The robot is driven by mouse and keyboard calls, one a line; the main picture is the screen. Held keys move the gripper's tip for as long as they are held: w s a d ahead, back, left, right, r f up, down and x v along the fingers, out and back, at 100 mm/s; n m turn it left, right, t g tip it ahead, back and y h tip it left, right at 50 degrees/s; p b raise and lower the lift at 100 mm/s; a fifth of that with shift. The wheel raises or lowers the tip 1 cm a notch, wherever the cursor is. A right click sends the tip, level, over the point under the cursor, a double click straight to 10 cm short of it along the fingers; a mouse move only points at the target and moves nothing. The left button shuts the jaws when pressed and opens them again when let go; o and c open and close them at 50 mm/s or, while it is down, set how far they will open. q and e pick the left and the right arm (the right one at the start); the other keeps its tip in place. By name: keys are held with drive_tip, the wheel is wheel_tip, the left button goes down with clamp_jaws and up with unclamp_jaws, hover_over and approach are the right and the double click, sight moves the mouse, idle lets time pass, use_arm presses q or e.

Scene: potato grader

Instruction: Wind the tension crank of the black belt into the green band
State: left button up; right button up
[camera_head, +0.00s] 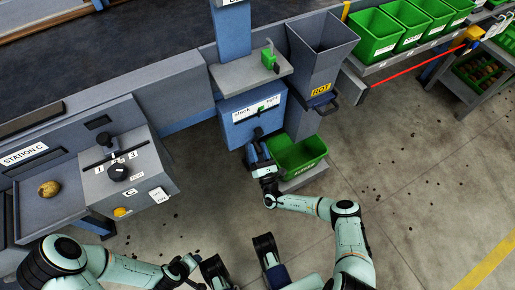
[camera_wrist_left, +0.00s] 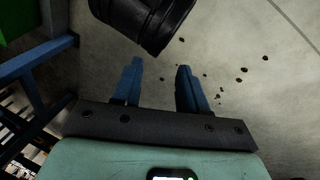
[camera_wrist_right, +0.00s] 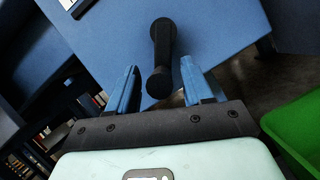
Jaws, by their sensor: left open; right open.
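The black tension crank (camera_wrist_right: 163,42) sticks out from the front of the blue box (camera_wrist_right: 225,25). Its knob end (camera_wrist_right: 158,82) lies between the two blue fingers of my right gripper (camera_wrist_right: 160,70), which is open. In the head view my right gripper (camera_head: 257,146) is right in front of the box and hides much of the crank. The gauge (camera_head: 255,109) on the box reads slack at left and has a green band near its middle; its pointer is too small to read. My left gripper (camera_wrist_left: 158,70) is open and empty above the floor.
A green crate (camera_head: 300,153) stands just right of my right gripper, under the grey chute marked ROT (camera_head: 320,90). The Station C panel (camera_head: 125,175) with a black knob is at left, beside a tray holding a potato (camera_head: 49,189). Open floor lies at right.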

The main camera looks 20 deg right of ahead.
use_arm(q)
drive_tip(key=shift+s+d+r+g+p, duration=0.15)
drive_tip(key=shift+s+d+r+p, duration=0.15)
drive_tip(key=shift+s, duration=0.2)
drive_tip(key=shift+s+d+r+g+p, duration=0.2)
drive_tip(key=shift+s+r+p, duration=0.05)
drive_tip(key=shift+s+r, duration=0.2)
drive_tip(key=shift+s+d+r+g+p, duration=0.15)
drive_tip(key=shift+s+d+r+p, duration=0.15)
drive_tip(key=shift+s, duration=0.2)
use_arm(e)
drive_tip(key=v, duration=1.2)
drive_tip(key=shift+s, duration=0.4)
drive_tip(key=shift+a+f, duration=0.1)
drive_tip(key=shift+a, duration=0.05)
